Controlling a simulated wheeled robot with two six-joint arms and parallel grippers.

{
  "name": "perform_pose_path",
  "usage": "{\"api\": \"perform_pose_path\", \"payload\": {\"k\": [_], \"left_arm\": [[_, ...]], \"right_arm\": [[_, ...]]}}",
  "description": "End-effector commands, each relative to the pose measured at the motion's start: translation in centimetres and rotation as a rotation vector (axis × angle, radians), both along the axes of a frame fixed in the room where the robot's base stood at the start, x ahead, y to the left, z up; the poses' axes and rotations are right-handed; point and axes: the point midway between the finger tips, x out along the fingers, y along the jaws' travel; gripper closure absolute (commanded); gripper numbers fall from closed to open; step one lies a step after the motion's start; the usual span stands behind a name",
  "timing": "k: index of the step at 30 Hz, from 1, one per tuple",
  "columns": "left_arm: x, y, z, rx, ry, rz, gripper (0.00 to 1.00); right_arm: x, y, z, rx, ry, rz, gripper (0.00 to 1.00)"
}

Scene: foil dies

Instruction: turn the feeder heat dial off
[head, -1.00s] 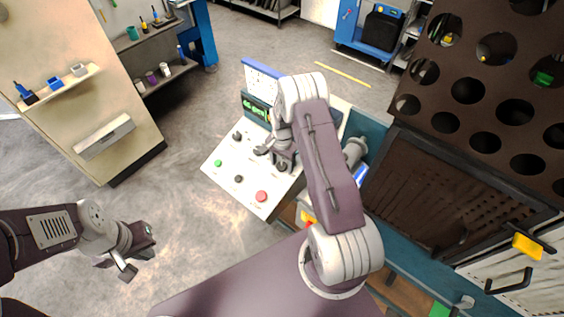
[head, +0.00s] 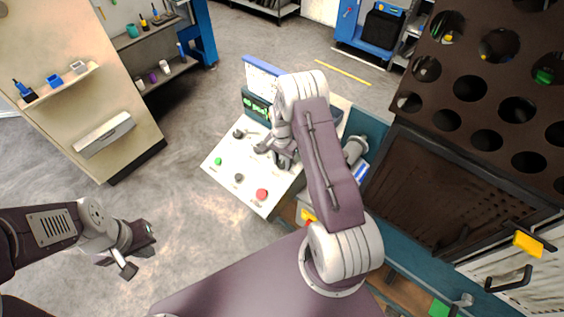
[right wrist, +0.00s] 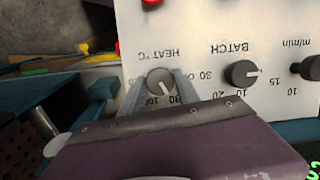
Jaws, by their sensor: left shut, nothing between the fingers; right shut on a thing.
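The feeder heat dial (right wrist: 160,84) is a round grey knob with a pale pointer line, under the "HEAT °C" label on the white sloping control panel (head: 224,171). My right gripper (right wrist: 161,94) is shut on the dial, one finger on each side. The label shows upside down in the right wrist view, and the pointer slants toward its lower right, near the larger numbers. In the head view my right gripper (head: 281,161) is down at the panel, and hand and arm hide the dial. My left gripper (head: 138,257) is shut and empty, over open floor.
The BATCH dial (right wrist: 242,73) is close beside the heat dial, with the m/min dial (right wrist: 311,68) beyond it. A red button (head: 261,194) and a green button (head: 218,161) are on the panel. A dark rack with round holes (head: 468,88) stands at right.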

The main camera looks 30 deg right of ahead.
Motion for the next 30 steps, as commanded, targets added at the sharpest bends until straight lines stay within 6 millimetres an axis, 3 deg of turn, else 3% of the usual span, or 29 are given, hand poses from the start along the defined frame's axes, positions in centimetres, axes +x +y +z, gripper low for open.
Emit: {"api": "perform_pose_path", "payload": {"k": [11, 30], "left_arm": [[0.0, 0.0, -0.8, 0.0, 0.0, 0.0, 1.0], [0.0, 0.0, -3.6, 0.0, 0.0, 0.0, 1.0]], "right_arm": [[0.3, -0.1, 0.0, -0.015, 0.023, 0.101, 1.0], [0.7, 0.2, 0.0, -0.087, 0.188, 0.655, 1.0]]}}
